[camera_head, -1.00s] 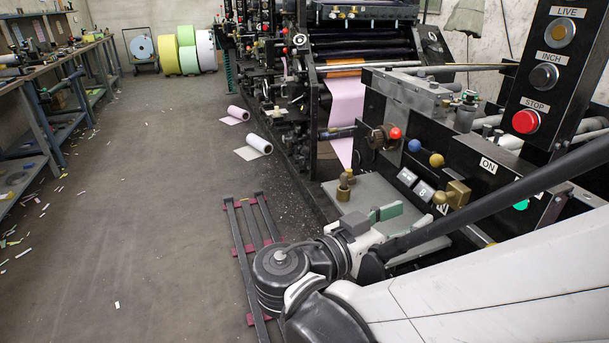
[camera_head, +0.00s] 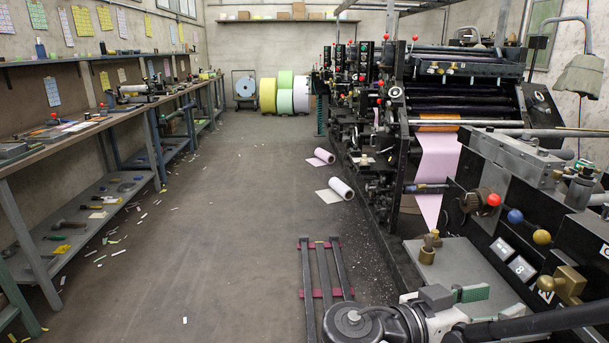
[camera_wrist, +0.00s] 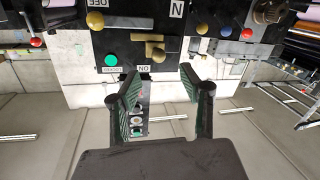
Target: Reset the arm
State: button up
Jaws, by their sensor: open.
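My gripper (camera_head: 456,295) is at the lower right of the head view, over the front of the printing machine (camera_head: 470,262). Its two fingers with green pads stand apart, with nothing between them. In the wrist view my gripper (camera_wrist: 160,78) is open and empty. Beyond its fingers is the machine's black panel with a green button (camera_wrist: 111,60) and a brass fitting (camera_wrist: 153,48). That view appears upside down. My arm folds along the bottom right of the head view, partly cut off by the frame edge.
A pallet-like rack (camera_head: 322,263) lies on the floor beside my arm. Large coloured rolls (camera_head: 285,93) stand at the back. A workbench (camera_head: 95,133) runs along the left. The middle floor is mostly clear.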

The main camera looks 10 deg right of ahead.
jog(key=w+a+r+n+t+y+p, duration=0.2)
jog(key=a+n+y+p, duration=0.4)
jog(key=y, duration=0.3)
jog(key=w+a+r+n+t+y+p, duration=0.25)
jog(key=a+n+y+p, duration=0.25)
jog(key=a+n+y, duration=0.25)
notch_tip(320, 180, down, 9)
jog(key=b, duration=0.9)
jog(key=shift+s+d+y, duration=0.3)
jog(key=shift+d+y, duration=0.05)
